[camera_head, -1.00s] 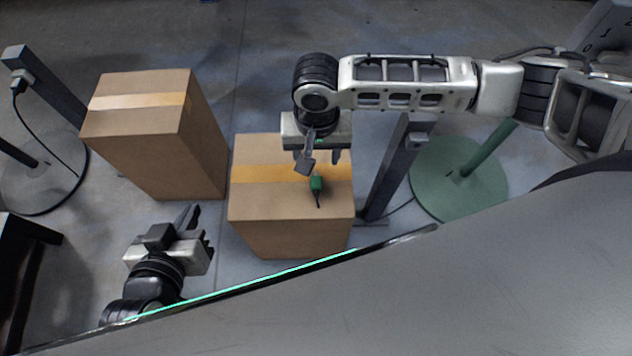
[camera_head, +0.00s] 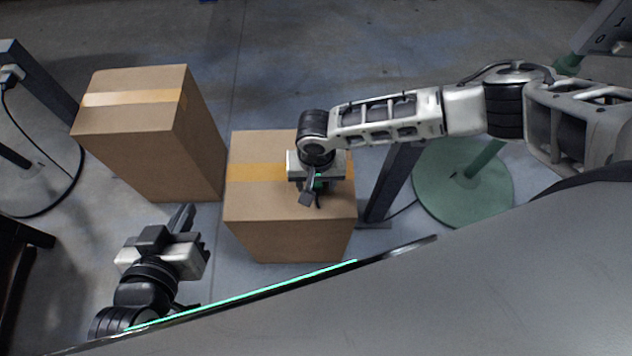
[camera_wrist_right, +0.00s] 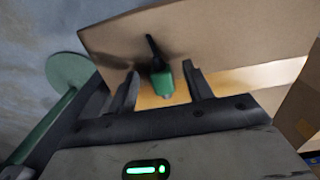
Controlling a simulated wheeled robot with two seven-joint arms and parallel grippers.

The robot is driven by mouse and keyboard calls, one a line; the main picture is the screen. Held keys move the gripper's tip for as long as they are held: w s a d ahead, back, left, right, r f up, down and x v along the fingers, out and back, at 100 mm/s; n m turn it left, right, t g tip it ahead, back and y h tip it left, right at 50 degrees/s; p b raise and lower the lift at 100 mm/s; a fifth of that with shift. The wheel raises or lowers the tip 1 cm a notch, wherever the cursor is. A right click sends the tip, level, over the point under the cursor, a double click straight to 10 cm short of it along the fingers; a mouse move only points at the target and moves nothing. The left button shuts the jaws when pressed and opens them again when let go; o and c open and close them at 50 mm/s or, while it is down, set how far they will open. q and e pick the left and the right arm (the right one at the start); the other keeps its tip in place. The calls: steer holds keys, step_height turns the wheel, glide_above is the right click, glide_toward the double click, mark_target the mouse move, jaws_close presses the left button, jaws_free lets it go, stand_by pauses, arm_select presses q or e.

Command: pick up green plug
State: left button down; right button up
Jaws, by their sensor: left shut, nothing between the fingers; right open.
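The green plug (camera_wrist_right: 162,82) lies on top of the near cardboard box (camera_head: 290,225); its black cable end (camera_wrist_right: 152,48) points away from my wrist in the right wrist view. My right gripper (camera_wrist_right: 163,88) is open, with a finger on each side of the plug and gaps still showing. In the head view my right gripper (camera_head: 312,197) is low over the box top and hides most of the plug. My left gripper (camera_head: 184,218) is shut and empty, apart from the boxes at the lower left.
A taller cardboard box (camera_head: 140,140) stands to the left of the near box. A green round base (camera_head: 445,195) with a pole and a dark post (camera_head: 385,190) stand at the right. Grey floor is clear at the back.

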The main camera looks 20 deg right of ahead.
steer(key=shift+f, duration=0.35)
steer(key=c, duration=1.1)
steer(key=shift+r, duration=0.15)
